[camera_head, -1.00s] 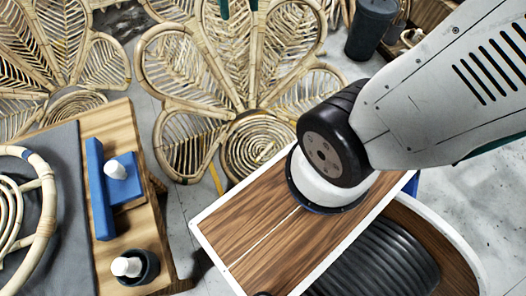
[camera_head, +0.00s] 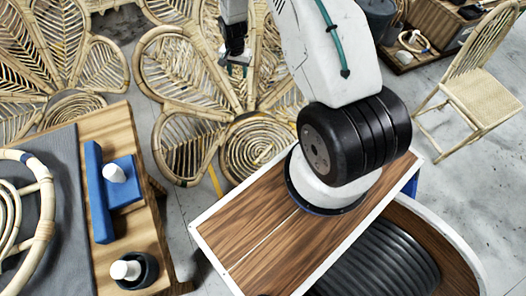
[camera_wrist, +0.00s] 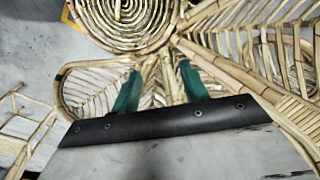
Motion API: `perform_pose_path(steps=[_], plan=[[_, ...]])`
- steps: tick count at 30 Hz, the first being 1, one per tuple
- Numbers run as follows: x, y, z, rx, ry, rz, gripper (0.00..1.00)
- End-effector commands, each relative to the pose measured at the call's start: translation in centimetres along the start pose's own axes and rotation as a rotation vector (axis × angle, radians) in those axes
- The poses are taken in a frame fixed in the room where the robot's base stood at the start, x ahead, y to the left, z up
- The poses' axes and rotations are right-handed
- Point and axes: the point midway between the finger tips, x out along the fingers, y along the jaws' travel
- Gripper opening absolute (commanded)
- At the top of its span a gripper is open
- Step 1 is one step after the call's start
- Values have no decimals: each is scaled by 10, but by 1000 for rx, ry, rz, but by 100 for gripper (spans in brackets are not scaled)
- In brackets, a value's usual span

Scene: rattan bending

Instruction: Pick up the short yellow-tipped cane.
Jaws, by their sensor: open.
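I cannot make out the short yellow-tipped cane in either view. My gripper (camera_head: 235,70) is at the top middle of the head view, in front of the large flower-shaped rattan piece (camera_head: 182,150). Its two green fingers stand apart with nothing between them. In the wrist view my gripper (camera_wrist: 160,82) shows the same two green fingers, spread, with woven rattan behind them.
A bench at the left holds a grey mat (camera_head: 58,215), a curved rattan frame (camera_head: 44,215), a blue fixture (camera_head: 97,190) and a black cup (camera_head: 145,272). A rattan chair (camera_head: 482,90) stands at the right. Grey floor (camera_head: 440,170) is open before it.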

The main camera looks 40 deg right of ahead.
Motion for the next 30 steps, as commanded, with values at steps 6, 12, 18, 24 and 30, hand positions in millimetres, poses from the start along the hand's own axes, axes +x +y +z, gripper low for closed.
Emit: perform_pose_path(steps=[6,12,18,24,30], plan=[[147,42,11,163,-18,17,45],[265,92,46,306,-23,26,45],[341,134,85,405,-25,30,45],[371,150,102,445,-24,30,45],[392,151,105,447,-24,30,45]])
